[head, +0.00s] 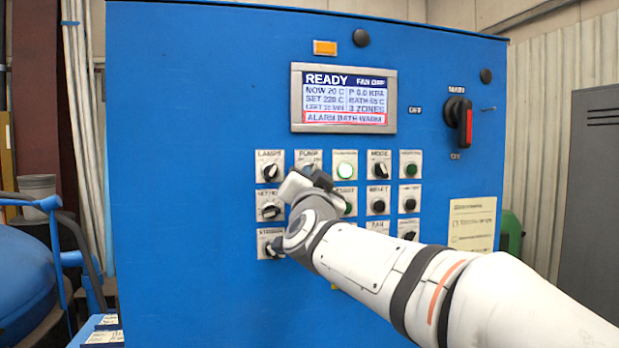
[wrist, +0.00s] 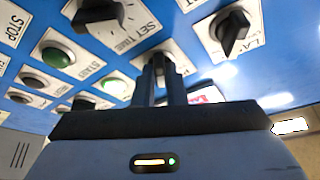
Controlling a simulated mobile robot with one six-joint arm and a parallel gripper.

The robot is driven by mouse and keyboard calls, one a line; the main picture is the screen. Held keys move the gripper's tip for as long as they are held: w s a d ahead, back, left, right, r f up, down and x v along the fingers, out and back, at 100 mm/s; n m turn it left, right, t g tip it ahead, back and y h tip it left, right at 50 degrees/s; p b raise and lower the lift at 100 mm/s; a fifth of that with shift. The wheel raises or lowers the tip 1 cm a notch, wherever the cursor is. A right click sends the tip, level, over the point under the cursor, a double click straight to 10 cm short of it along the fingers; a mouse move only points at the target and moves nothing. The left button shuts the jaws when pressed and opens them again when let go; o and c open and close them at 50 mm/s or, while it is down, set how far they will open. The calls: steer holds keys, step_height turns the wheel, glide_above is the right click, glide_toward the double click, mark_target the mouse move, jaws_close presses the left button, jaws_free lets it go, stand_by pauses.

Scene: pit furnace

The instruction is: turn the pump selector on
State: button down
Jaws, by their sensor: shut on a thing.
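The pump selector (head: 308,156) is in the top row of the blue panel, second from the left, under a PUMP label. My gripper (head: 311,174) is in front of it and covers its knob in the head view. In the wrist view my gripper's two dark fingers (wrist: 161,76) reach to the pump selector's plate (wrist: 150,57) and are shut on its knob. The fingers hide most of the knob, so I cannot tell which way it points.
The lamps selector (head: 269,168) is just left, a lit green button (head: 345,168) just right. The set-time knob (wrist: 101,14) is near my fingers. Above, the display (head: 343,98) reads READY and ALARM BATH WARM. The main switch (head: 461,122) is at the right.

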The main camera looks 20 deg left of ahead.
steer(key=c, duration=1.5)
jaws_free()
steer(key=b+v, duration=0.1)
steer(key=v, duration=0.7)
steer(key=shift+w, duration=0.1)
